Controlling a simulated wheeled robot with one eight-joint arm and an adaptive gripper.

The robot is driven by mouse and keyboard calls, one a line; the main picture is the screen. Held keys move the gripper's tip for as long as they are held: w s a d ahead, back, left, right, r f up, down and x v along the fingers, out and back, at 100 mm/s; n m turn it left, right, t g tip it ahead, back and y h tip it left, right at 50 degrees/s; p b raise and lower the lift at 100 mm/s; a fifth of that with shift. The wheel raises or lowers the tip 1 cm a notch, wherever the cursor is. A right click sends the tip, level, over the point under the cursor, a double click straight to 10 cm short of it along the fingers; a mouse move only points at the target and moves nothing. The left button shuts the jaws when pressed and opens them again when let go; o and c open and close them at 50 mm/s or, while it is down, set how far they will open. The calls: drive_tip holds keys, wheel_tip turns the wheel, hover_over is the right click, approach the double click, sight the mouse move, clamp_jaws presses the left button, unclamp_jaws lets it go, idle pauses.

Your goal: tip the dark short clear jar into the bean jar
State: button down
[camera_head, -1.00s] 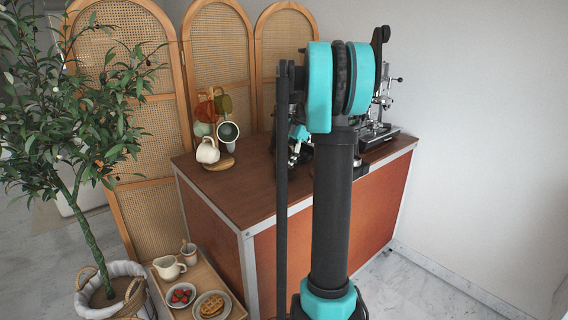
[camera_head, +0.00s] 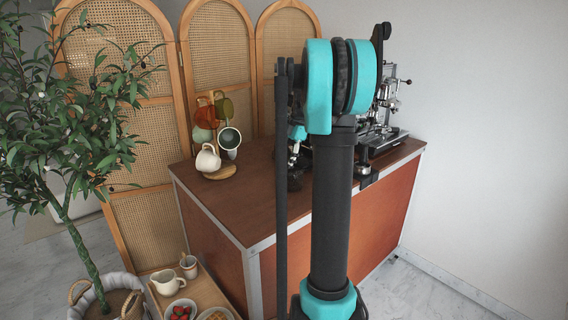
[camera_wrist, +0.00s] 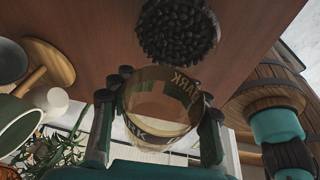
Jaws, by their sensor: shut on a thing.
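My gripper (camera_wrist: 160,120) is shut on the short clear jar (camera_wrist: 163,102), which has a band lettered "DARK". One finger is on each side of it. I see through the glass and make out no beans in it. The bean jar (camera_wrist: 178,32), round and full of dark beans, stands on the brown cart top just beyond the held jar in the wrist view. The two look close; I cannot tell whether they touch. In the head view my arm hides the held jar and the bean jar.
A mug tree with a white mug (camera_head: 208,158) stands at the cart's back left. A coffee machine (camera_head: 385,130) stands at the right. A wooden barrel-like thing (camera_wrist: 268,65) is at the right of the wrist view. The cart's front left top (camera_head: 235,215) is clear.

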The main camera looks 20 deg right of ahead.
sight(277, 158)
drive_tip(key=shift+a+f+t+h, duration=0.1)
drive_tip(key=shift+f+t+h, duration=0.2)
drive_tip(key=shift+h, duration=0.7)
drive_tip(key=h, duration=0.2)
drive_tip(key=f+t+h, duration=0.1)
drive_tip(key=shift+d, duration=0.25)
drive_tip(key=t+h, duration=0.1)
drive_tip(key=h, duration=0.2)
drive_tip(key=shift+w+d+r, duration=0.1)
drive_tip(key=shift+d, duration=0.1)
drive_tip(key=h, duration=0.1)
drive_tip(key=a+r+h, duration=0.1)
drive_tip(key=t+h, duration=0.1)
drive_tip(key=shift+s+a+r+n, duration=0.2)
drive_tip(key=shift+a+r+n, duration=0.05)
drive_tip(key=shift+a+n, duration=0.05)
drive_tip(key=h, duration=0.1)
drive_tip(key=r+t+h, duration=0.1)
drive_tip(key=h, duration=0.1)
drive_tip(key=a+r+t+h, duration=0.1)
drive_tip(key=h, duration=0.1)
drive_tip(key=shift+s+a+r, duration=0.1)
drive_tip(key=shift+s, duration=0.2)
